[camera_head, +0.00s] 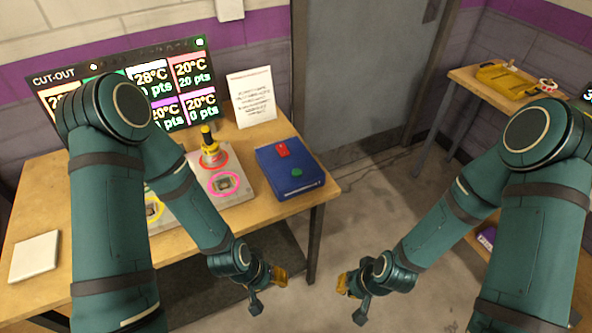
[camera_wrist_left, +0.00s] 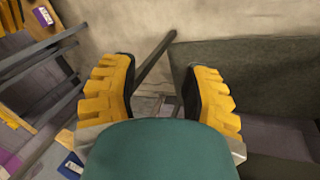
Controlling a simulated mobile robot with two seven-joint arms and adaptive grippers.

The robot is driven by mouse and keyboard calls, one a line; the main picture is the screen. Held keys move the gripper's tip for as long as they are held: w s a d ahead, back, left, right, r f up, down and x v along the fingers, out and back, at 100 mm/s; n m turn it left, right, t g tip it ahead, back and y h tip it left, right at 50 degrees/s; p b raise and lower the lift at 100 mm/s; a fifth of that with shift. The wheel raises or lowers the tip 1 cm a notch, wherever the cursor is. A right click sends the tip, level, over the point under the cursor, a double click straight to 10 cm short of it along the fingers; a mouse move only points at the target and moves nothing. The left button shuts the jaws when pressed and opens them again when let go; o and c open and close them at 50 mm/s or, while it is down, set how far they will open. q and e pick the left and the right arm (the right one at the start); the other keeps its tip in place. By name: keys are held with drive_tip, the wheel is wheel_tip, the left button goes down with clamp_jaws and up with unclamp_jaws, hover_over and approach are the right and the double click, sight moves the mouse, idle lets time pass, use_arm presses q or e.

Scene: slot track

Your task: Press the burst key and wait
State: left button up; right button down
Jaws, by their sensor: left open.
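A blue box (camera_head: 289,171) sits at the right end of the wooden table, with a red key (camera_head: 282,150) and a green key (camera_head: 297,173) on top. I cannot read any label that tells which is the burst key. My left gripper (camera_head: 279,277) hangs low in front of the table, below the box and apart from it. In the left wrist view its yellow fingers (camera_wrist_left: 157,92) are spread with nothing between them. My right gripper (camera_head: 343,283) hangs over the floor to its right, touching nothing; its finger gap is too small to judge.
A grey board (camera_head: 243,190) with coloured rings carries a yellow-topped bottle (camera_head: 209,143). Behind stand a score screen (camera_head: 180,72) headed CUT-OUT and a printed sheet (camera_head: 252,97). A white pad (camera_head: 35,256) lies at left. A second table (camera_head: 465,76) stands at right; floor between is clear.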

use_arm(q)
clamp_jaws()
idle(1.4)
